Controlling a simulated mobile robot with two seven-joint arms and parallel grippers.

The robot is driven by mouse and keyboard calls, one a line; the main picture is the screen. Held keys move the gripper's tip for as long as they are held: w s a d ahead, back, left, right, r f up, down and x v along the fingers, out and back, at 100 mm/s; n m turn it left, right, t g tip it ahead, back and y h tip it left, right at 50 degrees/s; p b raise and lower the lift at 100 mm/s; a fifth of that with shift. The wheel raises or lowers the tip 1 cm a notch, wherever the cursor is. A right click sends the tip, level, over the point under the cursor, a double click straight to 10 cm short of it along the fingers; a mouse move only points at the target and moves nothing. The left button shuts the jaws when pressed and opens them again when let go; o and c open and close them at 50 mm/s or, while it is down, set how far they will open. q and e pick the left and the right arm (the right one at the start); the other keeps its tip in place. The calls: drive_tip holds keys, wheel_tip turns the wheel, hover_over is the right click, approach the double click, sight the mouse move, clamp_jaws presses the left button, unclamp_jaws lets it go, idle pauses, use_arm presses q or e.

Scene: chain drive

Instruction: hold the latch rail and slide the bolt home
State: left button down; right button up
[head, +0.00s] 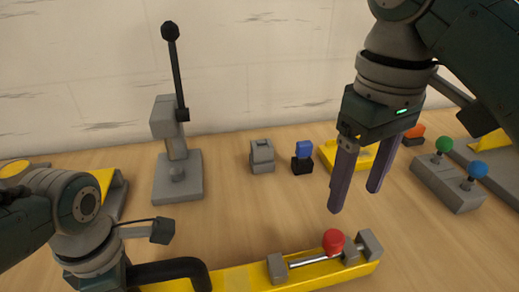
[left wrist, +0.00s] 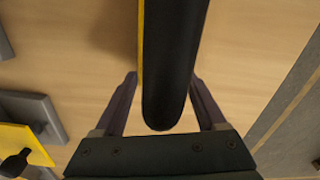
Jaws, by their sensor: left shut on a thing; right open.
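The latch rail is a yellow bar (head: 235,280) along the front of the table in the head view, with a black handle (head: 180,266) at its left. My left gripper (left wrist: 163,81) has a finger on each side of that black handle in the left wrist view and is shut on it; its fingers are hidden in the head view. The bolt is a silver rod (head: 305,261) with a red knob (head: 333,241), lying through grey blocks on the rail's right part. The knob is close to the right block (head: 369,244). My right gripper (head: 354,200) is open and empty, pointing down above and behind the knob.
A grey lever stand (head: 178,177) with a tall black lever stands back left. A small grey block (head: 262,156), a blue-topped switch (head: 303,158) and a yellow piece (head: 330,155) stand behind. A grey box (head: 446,184) with green and blue knobs is at right. Mid-table is clear.

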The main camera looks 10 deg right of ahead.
use_arm(q)
drive_tip(key=shift+a, duration=0.1)
unclamp_jaws()
drive_tip(key=shift+r, duration=0.15)
